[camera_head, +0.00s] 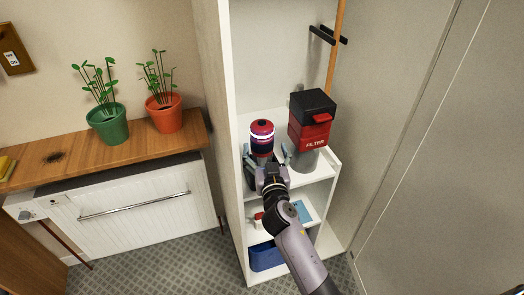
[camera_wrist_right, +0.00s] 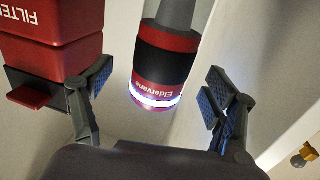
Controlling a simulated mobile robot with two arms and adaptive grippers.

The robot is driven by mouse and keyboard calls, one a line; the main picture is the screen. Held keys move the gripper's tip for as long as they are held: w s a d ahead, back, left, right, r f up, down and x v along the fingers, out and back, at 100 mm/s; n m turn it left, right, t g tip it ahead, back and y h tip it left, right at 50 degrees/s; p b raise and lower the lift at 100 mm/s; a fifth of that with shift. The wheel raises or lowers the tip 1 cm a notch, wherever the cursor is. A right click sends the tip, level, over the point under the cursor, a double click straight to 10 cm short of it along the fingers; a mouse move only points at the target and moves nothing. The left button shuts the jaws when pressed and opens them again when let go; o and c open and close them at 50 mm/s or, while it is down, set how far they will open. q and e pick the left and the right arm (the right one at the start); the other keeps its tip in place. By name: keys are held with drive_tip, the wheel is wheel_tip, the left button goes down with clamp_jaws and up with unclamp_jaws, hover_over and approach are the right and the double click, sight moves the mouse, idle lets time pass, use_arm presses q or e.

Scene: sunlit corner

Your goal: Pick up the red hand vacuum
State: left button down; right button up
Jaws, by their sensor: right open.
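The red hand vacuum (camera_head: 262,137) stands upright on the upper shelf of the white shelf unit. It is a red and black cylinder with a pale ring near its top. In the right wrist view the vacuum (camera_wrist_right: 168,62) lies between the two fingers, with the lettering "Eldervane" and a lit white ring. My right gripper (camera_head: 268,160) is in front of the vacuum and hides its lower part. In the wrist view its fingers (camera_wrist_right: 158,90) are spread wide, with gaps to the vacuum on both sides. My left gripper is in neither view.
A red and black box marked "FILTER" (camera_head: 312,122) stands close right of the vacuum, on a grey cylinder; it is near one finger in the wrist view (camera_wrist_right: 50,45). The shelf unit's side wall (camera_head: 223,110) is close on the left. A blue bin (camera_head: 264,257) sits below.

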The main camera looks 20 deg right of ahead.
drive_tip(key=w+p, duration=0.1)
drive_tip(key=w, duration=0.3)
drive_tip(key=shift+w+d+r, duration=0.1)
drive_tip(key=shift+w+d, duration=0.05)
drive_tip(key=shift+w, duration=0.05)
drive_tip(key=shift+w+d, duration=0.1)
drive_tip(key=shift+w, duration=0.45)
drive_tip(key=shift+s, duration=0.1)
drive_tip(key=shift+c, duration=0.4)
drive_tip(key=c, duration=1.2)
drive_tip(key=shift+r, duration=0.1)
